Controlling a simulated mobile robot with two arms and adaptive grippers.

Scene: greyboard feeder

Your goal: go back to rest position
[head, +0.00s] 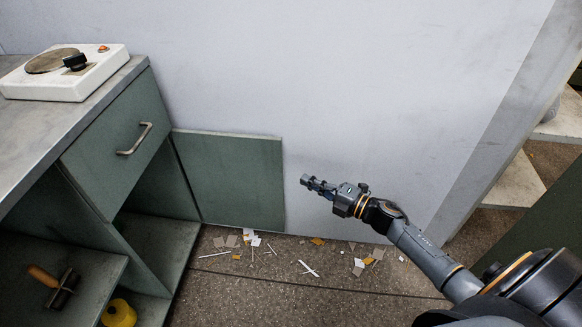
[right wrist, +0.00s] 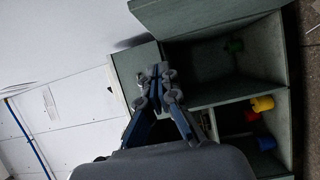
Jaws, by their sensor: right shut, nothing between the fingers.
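My right gripper (head: 306,181) is in the head view, right of centre, reaching in from the lower right. It hangs in the air in front of the grey wall, right of the open cabinet door. Its fingers are shut with nothing between them. The closed fingers also show in the right wrist view (right wrist: 160,75), with the green cabinet beyond them. My left gripper is in neither view.
The green cabinet (head: 105,160) stands at the left with its door (head: 232,180) open and drawer shut. A white hot plate (head: 70,77) sits on top. A wooden-handled tool (head: 44,277) and a yellow container (head: 118,314) are inside. Scraps (head: 253,240) litter the floor.

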